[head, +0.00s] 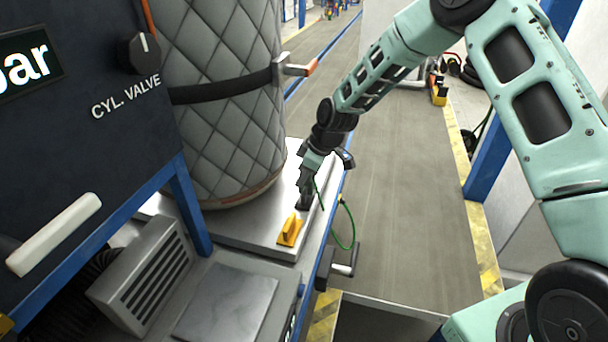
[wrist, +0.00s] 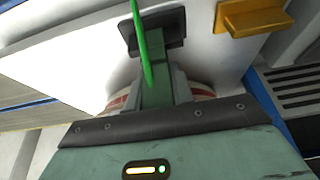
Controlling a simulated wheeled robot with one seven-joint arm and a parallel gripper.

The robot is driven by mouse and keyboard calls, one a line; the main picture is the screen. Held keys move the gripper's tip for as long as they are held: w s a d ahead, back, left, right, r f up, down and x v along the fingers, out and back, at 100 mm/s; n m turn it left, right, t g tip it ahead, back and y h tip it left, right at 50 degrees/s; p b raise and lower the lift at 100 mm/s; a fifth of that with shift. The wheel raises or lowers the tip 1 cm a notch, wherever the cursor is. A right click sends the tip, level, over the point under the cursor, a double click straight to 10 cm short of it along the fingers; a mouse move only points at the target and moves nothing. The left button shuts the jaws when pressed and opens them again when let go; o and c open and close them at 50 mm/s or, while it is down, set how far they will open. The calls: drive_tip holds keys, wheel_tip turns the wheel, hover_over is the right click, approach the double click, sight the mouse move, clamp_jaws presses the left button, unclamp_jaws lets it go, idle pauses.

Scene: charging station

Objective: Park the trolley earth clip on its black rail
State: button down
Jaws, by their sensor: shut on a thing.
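My gripper (head: 306,186) points down over the right edge of the trolley's pale metal deck (head: 272,243). It is shut on the earth clip, whose body is mostly hidden by the fingers. The clip's green cable (head: 351,236) loops from the gripper down beside the deck. In the wrist view the cable (wrist: 143,40) crosses in front of my gripper (wrist: 153,75). A small black piece (head: 304,204) stands on the deck just below the fingertips, probably the rail. A dark plate (wrist: 172,32) shows behind the fingers. I cannot tell whether the clip touches it.
A yellow block (head: 290,231) sits on the deck just in front of my gripper; it also shows in the wrist view (wrist: 252,16). A quilted grey cylinder (head: 222,100) stands behind left. A dark panel (head: 85,100) fills the left. The floor lane (head: 405,190) right is clear.

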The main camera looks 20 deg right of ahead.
drive_tip(key=shift+f+b, duration=0.55)
drive_tip(key=shift+f, duration=0.3)
drive_tip(key=c, duration=1.1)
unclamp_jaws()
drive_tip(key=b+v, duration=0.2)
drive_tip(key=v, duration=1.5)
drive_tip(key=shift+s+d+r, duration=0.1)
drive_tip(key=shift+d+r, duration=0.05)
drive_tip(key=shift+d, duration=0.05)
